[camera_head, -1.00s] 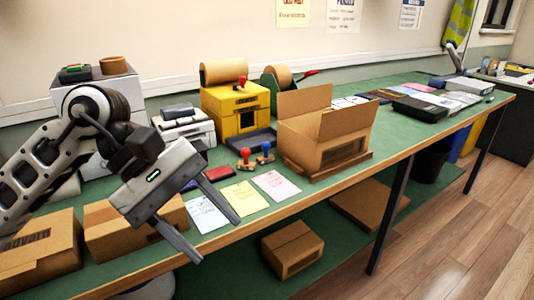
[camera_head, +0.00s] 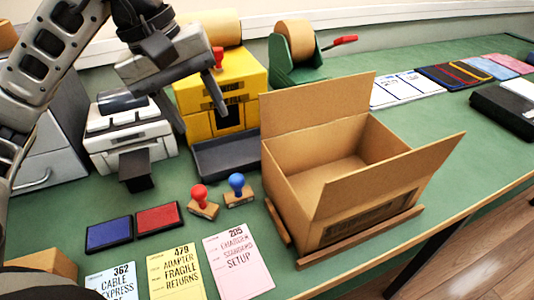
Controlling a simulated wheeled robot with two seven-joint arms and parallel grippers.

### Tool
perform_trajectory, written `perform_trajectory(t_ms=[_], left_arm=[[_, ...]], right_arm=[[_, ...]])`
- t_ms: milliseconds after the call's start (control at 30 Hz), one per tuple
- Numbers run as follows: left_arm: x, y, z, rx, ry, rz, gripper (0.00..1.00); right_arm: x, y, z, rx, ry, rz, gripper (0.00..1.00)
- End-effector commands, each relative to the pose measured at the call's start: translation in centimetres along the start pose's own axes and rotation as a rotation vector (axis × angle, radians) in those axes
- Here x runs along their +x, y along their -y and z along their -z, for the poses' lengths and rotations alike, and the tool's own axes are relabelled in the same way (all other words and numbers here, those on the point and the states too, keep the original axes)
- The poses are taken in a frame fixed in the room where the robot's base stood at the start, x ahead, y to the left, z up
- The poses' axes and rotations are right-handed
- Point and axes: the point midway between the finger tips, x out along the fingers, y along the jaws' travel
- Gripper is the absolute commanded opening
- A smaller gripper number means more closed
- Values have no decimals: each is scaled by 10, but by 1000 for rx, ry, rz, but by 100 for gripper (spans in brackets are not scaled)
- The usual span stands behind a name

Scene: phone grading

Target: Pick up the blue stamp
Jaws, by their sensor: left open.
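The blue stamp (camera_head: 237,185) stands upright on the green table, its round blue knob on a wooden base. A red stamp (camera_head: 200,199) stands close to its left. My left gripper (camera_head: 203,121) is open and empty, up and to the left of the blue stamp. Its fingers point down in front of the yellow machine and do not touch either stamp. My right gripper is not in view.
An open cardboard box (camera_head: 350,190) stands just right of the blue stamp. A yellow machine (camera_head: 250,90) with a dark tray is behind it. Blue (camera_head: 109,234) and red (camera_head: 158,218) ink pads and several paper cards (camera_head: 238,262) lie in front. A printer (camera_head: 130,140) stands left.

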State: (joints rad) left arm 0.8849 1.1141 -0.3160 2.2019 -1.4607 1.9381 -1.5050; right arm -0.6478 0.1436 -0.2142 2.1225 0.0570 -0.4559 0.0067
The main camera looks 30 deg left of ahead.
Motion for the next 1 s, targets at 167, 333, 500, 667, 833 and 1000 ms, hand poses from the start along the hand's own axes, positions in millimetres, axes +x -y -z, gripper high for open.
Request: perform_trajectory(t_ms=[167, 333, 500, 667, 833, 1000], left_arm=[[24, 1, -1, 1, 5, 5, 50], [62, 1, -2, 0, 7, 4, 50], [92, 0, -2, 0, 6, 2, 50], [105, 0, -1, 0, 2, -1, 50], [120, 0, -3, 1, 6, 2, 50], [146, 0, -5, -1, 7, 1, 50]], right_arm=[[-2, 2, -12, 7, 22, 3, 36], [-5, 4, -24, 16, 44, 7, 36], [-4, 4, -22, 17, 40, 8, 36], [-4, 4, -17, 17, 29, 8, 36], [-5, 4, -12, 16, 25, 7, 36], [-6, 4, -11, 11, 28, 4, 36]])
